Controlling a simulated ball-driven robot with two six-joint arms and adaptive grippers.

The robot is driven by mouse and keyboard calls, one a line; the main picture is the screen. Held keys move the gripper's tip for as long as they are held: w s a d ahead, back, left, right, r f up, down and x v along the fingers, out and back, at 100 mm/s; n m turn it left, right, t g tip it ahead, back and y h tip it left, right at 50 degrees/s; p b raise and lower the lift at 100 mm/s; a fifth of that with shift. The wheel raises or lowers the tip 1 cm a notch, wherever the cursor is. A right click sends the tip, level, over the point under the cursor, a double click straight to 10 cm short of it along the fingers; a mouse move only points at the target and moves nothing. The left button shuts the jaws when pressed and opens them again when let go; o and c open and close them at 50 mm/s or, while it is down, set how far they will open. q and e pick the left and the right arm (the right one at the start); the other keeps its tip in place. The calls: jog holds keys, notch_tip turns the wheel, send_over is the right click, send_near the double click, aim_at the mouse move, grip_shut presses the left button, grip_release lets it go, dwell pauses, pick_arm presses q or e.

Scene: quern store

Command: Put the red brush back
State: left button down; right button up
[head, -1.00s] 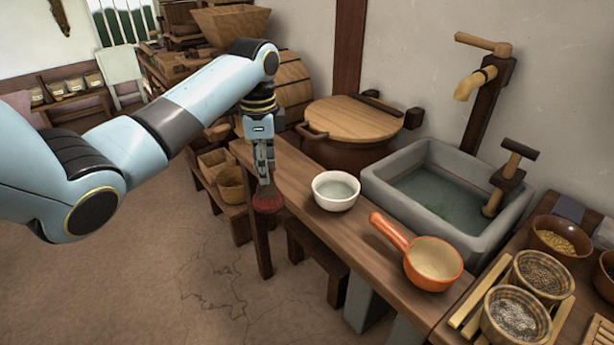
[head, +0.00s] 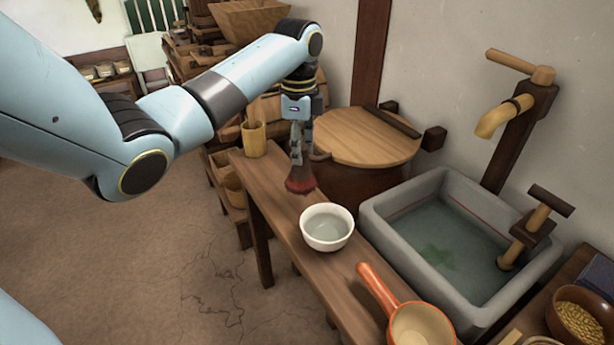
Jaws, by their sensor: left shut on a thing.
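My left gripper (head: 297,152) points down over the wooden counter, shut on the red brush (head: 300,182). The brush hangs with its dark red bristles downward, just behind the white bowl (head: 327,228). I cannot tell whether the bristles touch the counter. Its handle is mostly hidden by the gripper. A wooden cup (head: 254,139) with a thin stick or handle in it stands at the far end of the counter, left of the gripper. My right gripper is not in view.
An orange long-handled pan (head: 408,318) lies on the counter (head: 335,282) in front. A stone sink (head: 455,255) with a wooden tap (head: 505,117) stands to the right. A wood-lidded vat (head: 365,136) is behind the brush. Open floor lies to the left.

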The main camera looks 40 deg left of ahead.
aim_at(300, 175)
pick_arm(q)
jog(key=shift+s+f, duration=0.2)
jog(key=shift+f, duration=1.05)
jog(key=shift+w+f, duration=0.1)
jog(key=shift+f, duration=0.25)
notch_tip(300, 175, down, 3)
jog(key=shift+f+b, duration=0.2)
jog(key=shift+b, duration=0.1)
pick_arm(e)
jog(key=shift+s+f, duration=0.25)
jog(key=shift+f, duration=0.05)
pick_arm(q)
jog(key=shift+f, duration=0.15)
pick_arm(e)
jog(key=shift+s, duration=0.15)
pick_arm(q)
jog(key=c, duration=1.3)
grip_release()
jog(key=shift+c, duration=0.2)
jog(key=o, duration=0.4)
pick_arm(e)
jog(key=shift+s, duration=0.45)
